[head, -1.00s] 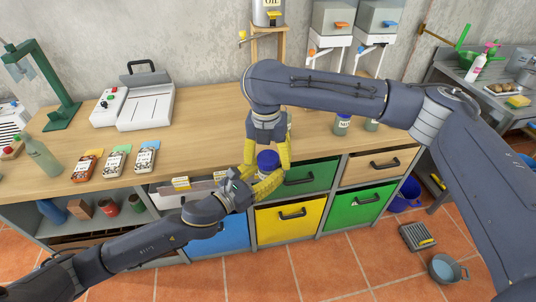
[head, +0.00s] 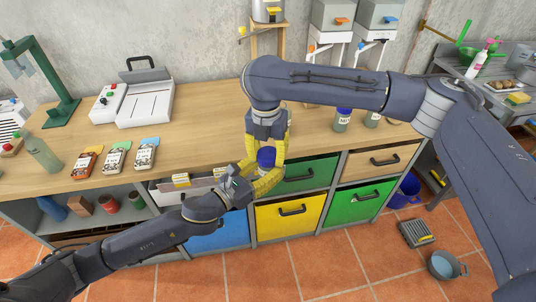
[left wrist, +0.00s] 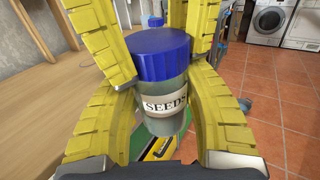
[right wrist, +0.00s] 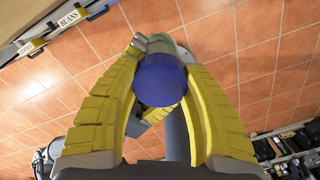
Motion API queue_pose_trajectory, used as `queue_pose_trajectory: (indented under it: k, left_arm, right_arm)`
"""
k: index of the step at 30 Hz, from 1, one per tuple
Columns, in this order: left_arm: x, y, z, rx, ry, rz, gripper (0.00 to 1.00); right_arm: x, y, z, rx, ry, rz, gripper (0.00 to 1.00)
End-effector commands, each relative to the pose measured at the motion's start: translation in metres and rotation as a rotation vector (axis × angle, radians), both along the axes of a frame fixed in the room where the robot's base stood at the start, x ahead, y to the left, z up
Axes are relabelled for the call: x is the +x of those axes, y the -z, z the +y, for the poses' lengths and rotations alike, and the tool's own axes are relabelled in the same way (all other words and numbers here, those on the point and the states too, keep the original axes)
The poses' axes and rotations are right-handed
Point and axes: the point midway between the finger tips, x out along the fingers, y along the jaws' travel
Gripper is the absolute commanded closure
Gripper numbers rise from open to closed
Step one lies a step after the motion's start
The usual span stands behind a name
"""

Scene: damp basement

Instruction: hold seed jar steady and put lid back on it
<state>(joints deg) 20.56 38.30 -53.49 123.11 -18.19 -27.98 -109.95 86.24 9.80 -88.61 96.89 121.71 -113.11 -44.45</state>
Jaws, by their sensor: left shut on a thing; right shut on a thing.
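The seed jar (left wrist: 165,105), a greenish glass jar with a white SEEDS label, stands upright in the left wrist view. Its blue lid (left wrist: 150,58) sits on its mouth and looks about level; I cannot tell how tightly it is seated. The lid (head: 267,157) also shows in the head view, in front of the counter edge. My left gripper (head: 261,180) is shut around the jar's body from the side. My right gripper (head: 266,150) points down from above and is shut on the lid (right wrist: 160,82). The fingers hide most of the jar in the head view.
Coloured drawers, including a green one (head: 310,174), are below. The tiled floor (head: 330,265) in front is mostly clear.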

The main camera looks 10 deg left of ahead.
Motion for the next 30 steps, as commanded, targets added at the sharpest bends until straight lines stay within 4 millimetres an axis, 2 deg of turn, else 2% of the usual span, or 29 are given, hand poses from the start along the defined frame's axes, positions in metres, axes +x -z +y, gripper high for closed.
queue_pose_trajectory:
  k: [9, 15, 20, 21, 26, 30]
  left_arm:
    - [0.0007, -0.0013, 0.0003, -0.001, -0.001, -0.002, 1.0]
    - [0.0007, -0.0013, 0.0004, -0.001, -0.001, -0.002, 1.0]
    - [0.0007, -0.0013, 0.0004, -0.001, -0.001, -0.002, 1.0]
    - [0.0007, -0.0013, 0.0004, -0.001, -0.001, -0.002, 1.0]
    - [0.0007, -0.0013, 0.0003, -0.001, -0.001, -0.002, 1.0]
    - [0.0005, -0.0012, 0.0003, -0.001, -0.001, -0.002, 1.0]
  right_arm:
    - [0.0006, -0.0007, -0.0007, 0.016, 0.587, -0.019, 0.91]
    - [0.0004, -0.0002, -0.0006, 0.027, 0.912, -0.026, 0.91]
    - [-0.0002, 0.0007, -0.0005, 0.028, 0.946, -0.025, 0.91]
    - [-0.0003, 0.0006, -0.0005, 0.028, 0.945, -0.025, 0.53]
    - [-0.0003, 0.0005, -0.0004, 0.028, 0.944, -0.024, 0.35]
    - [-0.0003, 0.0005, -0.0004, 0.028, 0.943, -0.024, 0.33]
